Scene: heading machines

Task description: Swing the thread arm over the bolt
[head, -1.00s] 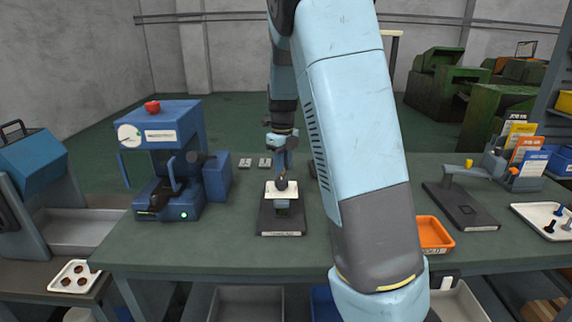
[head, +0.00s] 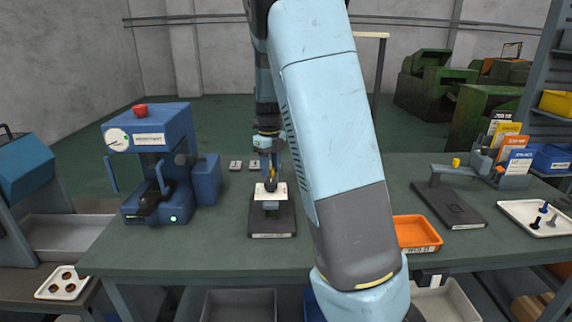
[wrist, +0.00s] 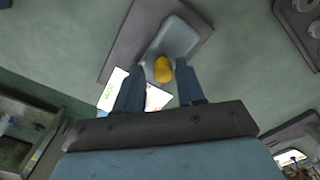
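A fixture with a flat dark base (head: 272,222) stands mid-bench. A white plate (head: 263,197) sits above its grey-blue upper part (head: 271,206). A yellow knob (wrist: 163,68) tops the fixture, which I take for the thread arm. My gripper (wrist: 159,66) points down over it with its fingers apart. In the wrist view the knob shows between the fingertips, with a gap on each side. In the head view my gripper (head: 270,172) is just above the knob. I cannot make out a bolt on this fixture.
A blue machine (head: 150,165) with a red button stands left. An orange tray (head: 418,247) lies right, partly behind my arm. Further right are another stand (head: 450,205) with a yellow knob and a white tray (head: 515,210) holding several bolts. Bench between the fixture and machine is clear.

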